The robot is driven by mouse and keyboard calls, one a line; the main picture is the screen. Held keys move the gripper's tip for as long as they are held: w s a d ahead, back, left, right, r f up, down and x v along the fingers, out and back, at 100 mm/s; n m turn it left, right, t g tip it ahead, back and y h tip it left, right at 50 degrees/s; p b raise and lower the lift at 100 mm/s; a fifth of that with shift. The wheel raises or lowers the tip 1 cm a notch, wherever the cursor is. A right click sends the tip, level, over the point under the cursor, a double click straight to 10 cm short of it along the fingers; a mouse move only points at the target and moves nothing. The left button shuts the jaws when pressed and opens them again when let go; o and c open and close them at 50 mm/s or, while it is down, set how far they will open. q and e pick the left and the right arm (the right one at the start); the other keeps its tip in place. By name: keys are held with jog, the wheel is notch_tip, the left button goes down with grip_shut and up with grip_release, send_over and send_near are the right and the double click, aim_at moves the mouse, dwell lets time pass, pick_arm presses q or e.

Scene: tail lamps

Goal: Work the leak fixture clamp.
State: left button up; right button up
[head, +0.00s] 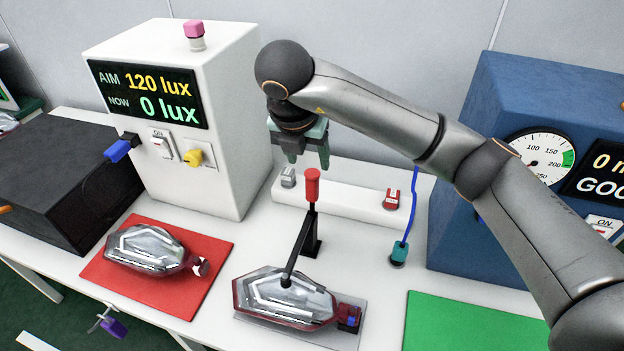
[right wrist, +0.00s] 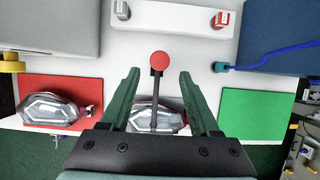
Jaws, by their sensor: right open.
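The leak fixture clamp (head: 302,240) is a black lever with a red handle knob (head: 312,185) on top. The lever's lower end rests on a tail lamp (head: 287,297) that lies on a grey plate (head: 344,325). My right gripper (head: 308,160) is open and empty, just above and behind the red knob in the head view. In the right wrist view the red knob (right wrist: 160,61) shows in the gap between the two green fingers (right wrist: 160,82), apart from both. The fingers and gripper body partly hide the lamp there. My left gripper is not in view.
A second lamp (head: 150,249) lies on a red mat (head: 165,297) at left. A green mat (head: 470,325) is at right. A white lux box (head: 215,100) and a blue gauge box (head: 480,250) stand behind. A blue hose with a teal plug (head: 399,252) lies right of the clamp.

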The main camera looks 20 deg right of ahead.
aim_at(312, 178)
jog(key=b+x, duration=0.1)
jog(key=x, duration=0.6)
jog(key=shift+s+a+f+b, duration=0.15)
jog(key=shift+s+b, duration=0.1)
jog(key=shift+b, duration=0.15)
jog(key=shift+p+x, duration=0.45)
jog(key=shift+x, duration=1.8)
jog(key=shift+w, duration=0.15)
grip_shut()
